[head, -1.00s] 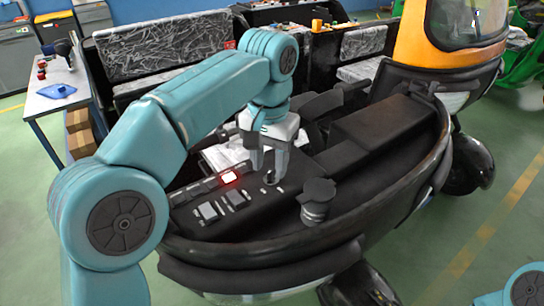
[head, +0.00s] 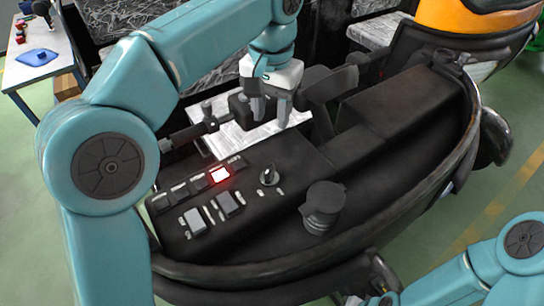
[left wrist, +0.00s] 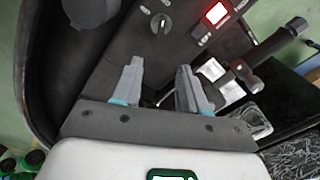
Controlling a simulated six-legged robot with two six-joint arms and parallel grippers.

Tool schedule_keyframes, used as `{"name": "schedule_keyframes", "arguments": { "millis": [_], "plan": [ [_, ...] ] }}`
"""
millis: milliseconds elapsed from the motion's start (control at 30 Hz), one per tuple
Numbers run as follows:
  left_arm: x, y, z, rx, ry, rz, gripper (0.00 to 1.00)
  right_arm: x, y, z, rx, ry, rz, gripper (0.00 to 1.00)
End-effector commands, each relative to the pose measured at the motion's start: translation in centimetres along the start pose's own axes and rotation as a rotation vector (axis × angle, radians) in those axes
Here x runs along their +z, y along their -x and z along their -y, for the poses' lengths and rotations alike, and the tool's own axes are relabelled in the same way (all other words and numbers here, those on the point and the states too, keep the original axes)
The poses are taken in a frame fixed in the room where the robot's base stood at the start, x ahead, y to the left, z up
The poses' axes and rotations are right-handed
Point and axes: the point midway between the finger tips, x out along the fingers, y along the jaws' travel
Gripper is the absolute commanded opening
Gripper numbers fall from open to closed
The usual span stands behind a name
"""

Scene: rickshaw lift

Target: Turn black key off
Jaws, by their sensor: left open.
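The black key (head: 269,175) is a small dark knob with a pale mark on the black dashboard panel. It also shows in the left wrist view (left wrist: 161,24), at the top, beyond my fingertips. My left gripper (head: 270,108) is open and empty, above and behind the key in the head view, apart from it. Its two grey fingers (left wrist: 158,82) show in the left wrist view with a gap between them. My right gripper is not in view; only part of my right arm shows at the lower right in the head view.
A lit red switch (head: 219,174) sits in a row of switches left of the key. A black cylindrical cap (head: 322,207) stands right of it. A steering handle (head: 204,125) is behind the panel. A table (head: 36,66) stands far left.

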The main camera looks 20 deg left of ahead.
Motion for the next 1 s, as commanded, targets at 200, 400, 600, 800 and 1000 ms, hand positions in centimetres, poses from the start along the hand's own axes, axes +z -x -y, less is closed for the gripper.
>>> {"name": "schedule_keyframes", "arguments": {
  "millis": [200,400,600,800,1000],
  "plan": [
    [0.5,-4.0,-0.1,-0.001,0.002,0.006,0.43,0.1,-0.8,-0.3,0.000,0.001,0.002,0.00],
    [0.6,-8.8,-0.2,-0.001,0.001,0.006,0.43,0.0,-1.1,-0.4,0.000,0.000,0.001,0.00],
    [0.5,-13.0,-0.1,0.000,0.002,0.006,0.43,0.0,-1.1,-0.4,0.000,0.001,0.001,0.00],
    [0.2,-15.4,-0.1,0.000,0.002,0.003,0.43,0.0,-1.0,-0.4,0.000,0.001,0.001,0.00],
    [0.1,-16.0,0.0,0.000,0.002,0.001,0.43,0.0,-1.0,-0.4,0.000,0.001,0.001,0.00]
  ]
}}
